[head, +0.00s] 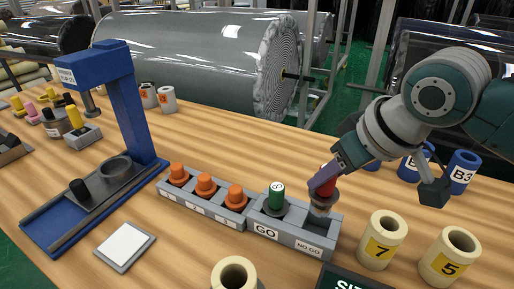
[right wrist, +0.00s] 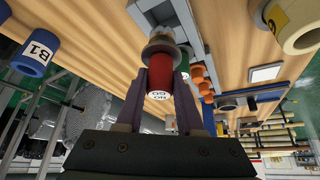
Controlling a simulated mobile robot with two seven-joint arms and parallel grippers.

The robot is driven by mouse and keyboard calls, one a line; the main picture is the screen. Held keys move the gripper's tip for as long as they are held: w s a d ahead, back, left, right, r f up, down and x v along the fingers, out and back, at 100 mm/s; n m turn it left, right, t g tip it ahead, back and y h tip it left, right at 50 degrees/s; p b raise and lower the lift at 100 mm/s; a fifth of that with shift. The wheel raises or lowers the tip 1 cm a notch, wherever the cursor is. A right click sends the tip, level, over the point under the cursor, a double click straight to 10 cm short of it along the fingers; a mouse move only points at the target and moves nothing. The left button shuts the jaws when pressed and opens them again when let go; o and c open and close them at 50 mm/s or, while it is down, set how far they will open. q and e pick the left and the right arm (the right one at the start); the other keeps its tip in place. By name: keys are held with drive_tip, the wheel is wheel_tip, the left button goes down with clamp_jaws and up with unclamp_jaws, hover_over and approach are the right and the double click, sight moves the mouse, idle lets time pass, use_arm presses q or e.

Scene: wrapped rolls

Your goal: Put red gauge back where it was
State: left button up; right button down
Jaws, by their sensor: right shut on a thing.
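The red gauge (head: 327,187) stands upright at the NO-GO end of the grey gauge block (head: 290,239), and my right gripper (head: 323,180) is shut on its red handle. In the right wrist view the red gauge (right wrist: 155,74) sits between the two fingers (right wrist: 160,85), with its grey collar against or just over the block; I cannot tell if it is fully seated. The green gauge (head: 277,196) stands in the GO end of the same block. My left gripper does not show.
A grey block with orange plugs (head: 205,184) adjoins at the left. Cream rolls marked 7 (head: 381,240) and 5 (head: 449,255) stand at the right. A blue roll B3 (head: 462,172) stands behind. A blue press stand (head: 125,100) is at left.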

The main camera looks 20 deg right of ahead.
sight(322, 207)
wheel_tip(322, 207, down, 7)
drive_tip(key=shift+f+b, duration=0.1)
drive_tip(key=shift+b, duration=0.6)
drive_tip(key=shift+f, duration=0.1)
drive_tip(key=shift+f, duration=0.1)
drive_tip(key=c, duration=0.5)
unclamp_jaws()
drive_tip(key=shift+c, duration=0.2)
